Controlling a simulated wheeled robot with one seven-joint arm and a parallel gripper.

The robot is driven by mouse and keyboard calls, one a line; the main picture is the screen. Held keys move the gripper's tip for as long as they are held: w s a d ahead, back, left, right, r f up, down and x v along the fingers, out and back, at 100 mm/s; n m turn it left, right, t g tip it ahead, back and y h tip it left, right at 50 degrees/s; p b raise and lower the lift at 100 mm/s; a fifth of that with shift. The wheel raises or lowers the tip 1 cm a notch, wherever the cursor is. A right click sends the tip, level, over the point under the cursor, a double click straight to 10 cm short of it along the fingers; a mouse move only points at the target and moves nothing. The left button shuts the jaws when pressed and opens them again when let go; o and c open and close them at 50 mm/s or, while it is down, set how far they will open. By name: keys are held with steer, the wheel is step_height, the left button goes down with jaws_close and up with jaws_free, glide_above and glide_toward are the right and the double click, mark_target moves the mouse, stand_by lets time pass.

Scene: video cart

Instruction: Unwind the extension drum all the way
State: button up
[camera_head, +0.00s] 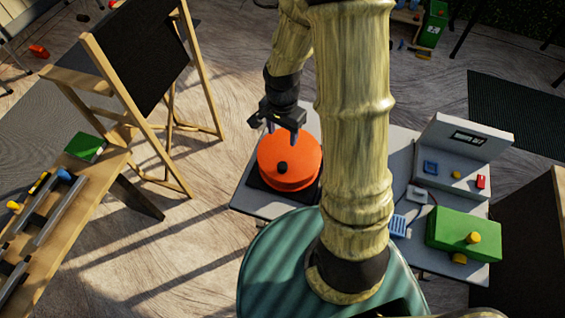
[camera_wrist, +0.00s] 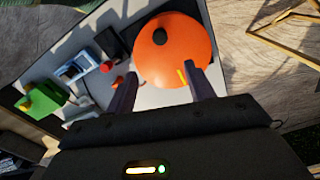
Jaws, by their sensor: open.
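The extension drum (camera_head: 292,155) is a round orange drum with a small dark knob (camera_head: 282,167) on its top face. It sits on a dark base at the left side of the grey cart top (camera_head: 250,200). My gripper (camera_head: 284,136) is above the drum's far left edge in the head view. In the wrist view the drum (camera_wrist: 172,45) lies just beyond my gripper (camera_wrist: 165,85), whose two fingers are apart with nothing held between them. The dark knob (camera_wrist: 158,36) is beyond the fingertips. I cannot tell whether a finger touches the drum. A short yellow-orange mark shows beside the right finger.
On the cart's right stand a grey panel unit (camera_head: 460,137), a green box (camera_head: 462,234) with yellow knobs, and a small blue slatted item (camera_head: 398,226). A wooden bench (camera_head: 110,170) with tools and an easel (camera_head: 150,70) stand left. Floor between easel and cart is clear.

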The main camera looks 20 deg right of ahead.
mark_target(282, 165)
step_height(282, 165, down, 17)
steer(key=shift+r, duration=0.1)
stand_by(0.6)
steer(key=shift+c, duration=0.2)
jaws_close()
